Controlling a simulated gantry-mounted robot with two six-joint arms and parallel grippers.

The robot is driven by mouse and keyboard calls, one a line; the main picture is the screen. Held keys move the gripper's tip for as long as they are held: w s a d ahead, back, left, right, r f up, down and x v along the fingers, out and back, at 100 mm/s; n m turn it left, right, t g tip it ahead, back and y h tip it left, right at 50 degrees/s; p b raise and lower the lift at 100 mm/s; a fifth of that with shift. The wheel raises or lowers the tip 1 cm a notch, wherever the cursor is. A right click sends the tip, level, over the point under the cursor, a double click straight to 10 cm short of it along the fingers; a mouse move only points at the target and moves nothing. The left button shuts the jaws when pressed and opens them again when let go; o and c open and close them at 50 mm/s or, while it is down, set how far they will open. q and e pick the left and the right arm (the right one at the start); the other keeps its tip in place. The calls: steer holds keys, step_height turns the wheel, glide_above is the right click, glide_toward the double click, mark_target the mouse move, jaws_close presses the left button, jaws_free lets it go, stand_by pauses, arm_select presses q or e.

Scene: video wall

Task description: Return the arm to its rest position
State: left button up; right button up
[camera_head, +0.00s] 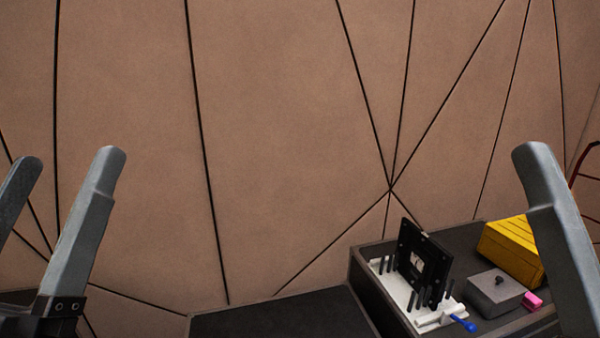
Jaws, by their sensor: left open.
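My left gripper (70,161) is at the left edge, its two grey fingers pointing up and standing well apart, with nothing between them. It is far from the things on the table. One grey finger of my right gripper (552,210) rises at the right edge, in front of the right end of the table. Its other finger is out of the picture, so I cannot tell how far it is open or whether it holds anything.
A dark table (365,289) at the lower right bears a white fixture (392,283) with black pegs, an upright black panel (408,247), a blue-handled tool (463,323), a grey box (494,296), a pink block (532,301) and a yellow case (511,252). A brown panelled wall (280,130) stands behind.

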arm_select(q)
steer(key=s+r+m+t+h, duration=0.1)
steer(key=s+r+m, duration=0.1)
steer(key=s, duration=0.3)
step_height(320, 180, up, 38)
steer(key=w+p, duration=0.1)
steer(key=p, duration=3.7)
step_height(320, 180, down, 61)
steer(key=b, duration=6)
steer(key=shift+d+b, duration=0.25)
steer(key=shift+b, duration=0.1)
steer(key=shift+w, duration=0.1)
steer(key=shift+c, duration=0.2)
